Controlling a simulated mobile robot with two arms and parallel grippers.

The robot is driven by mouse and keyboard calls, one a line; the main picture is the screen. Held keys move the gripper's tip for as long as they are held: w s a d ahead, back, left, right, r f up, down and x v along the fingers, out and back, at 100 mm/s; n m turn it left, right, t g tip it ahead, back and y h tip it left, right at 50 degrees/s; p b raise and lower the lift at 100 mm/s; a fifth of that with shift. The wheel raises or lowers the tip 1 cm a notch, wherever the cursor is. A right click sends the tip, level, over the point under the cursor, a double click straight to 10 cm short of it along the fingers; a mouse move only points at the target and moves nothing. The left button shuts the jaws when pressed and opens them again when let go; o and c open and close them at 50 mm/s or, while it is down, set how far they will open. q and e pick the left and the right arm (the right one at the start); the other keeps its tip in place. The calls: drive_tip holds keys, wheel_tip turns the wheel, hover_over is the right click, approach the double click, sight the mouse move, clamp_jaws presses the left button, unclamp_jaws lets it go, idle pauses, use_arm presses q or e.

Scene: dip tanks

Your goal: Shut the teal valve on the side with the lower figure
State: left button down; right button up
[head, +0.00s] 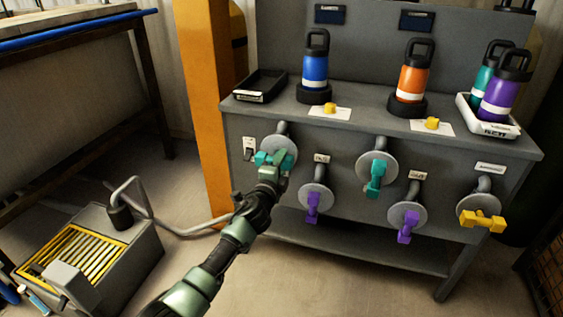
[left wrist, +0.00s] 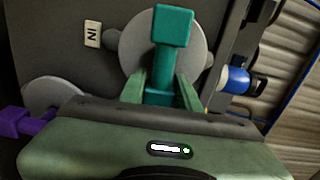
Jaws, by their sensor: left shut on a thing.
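The left teal valve handle (head: 262,158) sits on a grey disc on the bench front and lies roughly crosswise. My left gripper (head: 271,170) is shut on it; in the left wrist view the fingers (left wrist: 160,92) close around the teal handle (left wrist: 173,28). A second teal valve (head: 375,182) to the right has its handle hanging downward. Two dark display panels, left (head: 330,14) and right (head: 417,20), are on the back wall of the bench; their figures are too small to read. My right gripper is not in view.
Purple valves (head: 313,205) (head: 407,228) and a yellow valve (head: 483,221) are close by on the bench front. Bottles, blue (head: 315,70) and orange (head: 412,82), stand on top. A white tray (head: 490,122) holds two more bottles. A grey box with a yellow grate (head: 70,258) is on the floor.

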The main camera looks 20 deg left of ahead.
use_arm(q)
drive_tip(key=shift+f+m, duration=0.3)
drive_tip(key=shift+m, duration=0.1)
drive_tip(key=c, duration=1.3)
unclamp_jaws()
drive_tip(key=shift+r, duration=0.1)
drive_tip(key=shift+s, duration=0.1)
drive_tip(key=shift+s, duration=0.3)
drive_tip(key=s+p, duration=0.2)
drive_tip(key=s, duration=0.5)
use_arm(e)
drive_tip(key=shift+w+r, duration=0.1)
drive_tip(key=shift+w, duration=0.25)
use_arm(q)
drive_tip(key=shift+s+a, duration=0.1)
